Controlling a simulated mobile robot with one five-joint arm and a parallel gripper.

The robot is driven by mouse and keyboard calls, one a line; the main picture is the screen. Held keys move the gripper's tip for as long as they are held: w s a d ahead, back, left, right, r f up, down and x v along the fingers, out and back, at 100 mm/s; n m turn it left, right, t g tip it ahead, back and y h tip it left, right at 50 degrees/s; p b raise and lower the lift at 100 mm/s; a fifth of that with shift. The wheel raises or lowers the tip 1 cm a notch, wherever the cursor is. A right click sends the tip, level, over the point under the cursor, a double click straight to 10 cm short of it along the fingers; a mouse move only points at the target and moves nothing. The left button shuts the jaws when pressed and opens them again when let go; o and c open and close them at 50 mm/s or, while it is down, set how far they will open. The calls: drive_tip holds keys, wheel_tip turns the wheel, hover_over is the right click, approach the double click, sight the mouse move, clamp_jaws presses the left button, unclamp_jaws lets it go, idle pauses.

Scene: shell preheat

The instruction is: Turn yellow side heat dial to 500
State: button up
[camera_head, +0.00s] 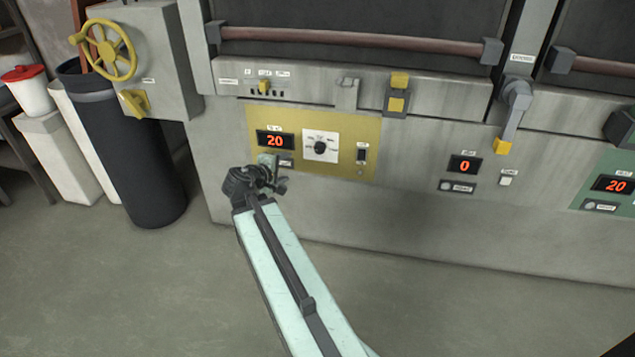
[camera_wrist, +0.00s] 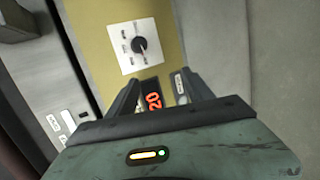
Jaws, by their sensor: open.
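The yellow panel (camera_head: 350,118) is on the front of the grey machine. Its heat dial is a round black knob (camera_head: 320,147) on a white square plate (camera_head: 331,137). A red display (camera_head: 275,141) to its left reads 20. In the wrist view the dial (camera_wrist: 139,45) is ahead of my gripper, with the display (camera_wrist: 153,99) between the fingers. My gripper (camera_head: 275,172) is open and empty, in front of the panel's lower left, below and left of the dial; it also shows in the wrist view (camera_wrist: 163,90). It appears apart from the dial. The dial's labels are too small to read.
A black switch (camera_head: 362,154) is right of the dial on the panel. A second display (camera_head: 464,166) reads 0, and a green panel (camera_head: 604,187) at right reads 20. A dark cylinder (camera_head: 125,150) and yellow handwheel (camera_head: 108,49) stand left. Floor before the machine is clear.

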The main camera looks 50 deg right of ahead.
sight(319, 150)
drive_tip(key=d+f+n+t+h+b, duration=0.1)
drive_tip(key=d+n+b, duration=0.1)
drive_tip(key=d, duration=0.3)
drive_tip(key=w+d+f+n+t+h+b, duration=0.1)
drive_tip(key=d+n+b, duration=0.1)
drive_tip(key=d+b, duration=0.2)
drive_tip(key=w+d+f+n+t+h+b, duration=0.1)
drive_tip(key=d+n+h+b, duration=0.1)
drive_tip(key=d, duration=0.6)
drive_tip(key=shift+w+d+f+n+b, duration=0.1)
drive_tip(key=shift+d+f+n+b, duration=0.15)
drive_tip(key=shift+n+b, duration=0.45)
drive_tip(key=c, duration=1.2)
drive_tip(key=shift+d, duration=0.2)
clamp_jaws()
drive_tip(key=shift+a+m, duration=0.25)
drive_tip(key=shift+m, duration=0.15)
drive_tip(key=m+p, duration=0.1)
drive_tip(key=m, duration=0.2)
drive_tip(key=m+y+p, duration=0.1)
drive_tip(key=m, duration=0.4)
drive_tip(key=shift+m, duration=0.4)
